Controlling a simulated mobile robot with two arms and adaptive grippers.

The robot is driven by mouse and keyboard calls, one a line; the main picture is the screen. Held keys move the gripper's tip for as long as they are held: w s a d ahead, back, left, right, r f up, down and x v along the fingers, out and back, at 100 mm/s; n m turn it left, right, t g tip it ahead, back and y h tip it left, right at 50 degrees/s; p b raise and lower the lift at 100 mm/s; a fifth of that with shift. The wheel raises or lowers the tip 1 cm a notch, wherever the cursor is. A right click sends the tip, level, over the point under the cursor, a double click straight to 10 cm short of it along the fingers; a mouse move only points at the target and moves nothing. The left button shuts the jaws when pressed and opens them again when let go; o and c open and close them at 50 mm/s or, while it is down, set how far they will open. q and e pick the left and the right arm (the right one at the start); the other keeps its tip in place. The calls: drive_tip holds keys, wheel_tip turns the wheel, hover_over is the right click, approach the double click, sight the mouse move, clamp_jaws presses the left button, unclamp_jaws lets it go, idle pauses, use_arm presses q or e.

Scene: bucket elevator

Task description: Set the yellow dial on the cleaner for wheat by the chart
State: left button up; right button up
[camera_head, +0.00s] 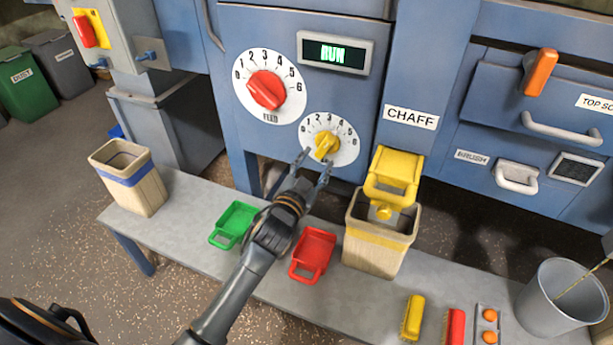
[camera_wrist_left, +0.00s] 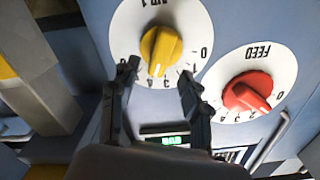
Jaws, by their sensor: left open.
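The yellow dial (camera_head: 326,144) is a knob on a white round scale marked 0 to 6, low on the blue cleaner (camera_head: 235,30). My left gripper (camera_head: 316,163) is open just below and in front of it. In the left wrist view the picture is upside down, and the yellow dial (camera_wrist_left: 160,50) lies just beyond my two spread fingers (camera_wrist_left: 159,75), with no clear contact. Its ridge seems to lie near the 3, but a finger hides part of the scale and I cannot read it exactly. I cannot make out a chart. My right gripper is not in view.
The bench (camera_head: 180,212) below carries green (camera_head: 234,225) and red (camera_head: 313,255) scoops and a wooden bin (camera_head: 372,250) under a yellow chute (camera_head: 393,172).

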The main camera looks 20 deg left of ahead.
use_arm(q)
drive_tip(key=s, duration=0.6)
drive_tip(key=shift+s, duration=0.15)
drive_tip(key=shift+a, duration=0.1)
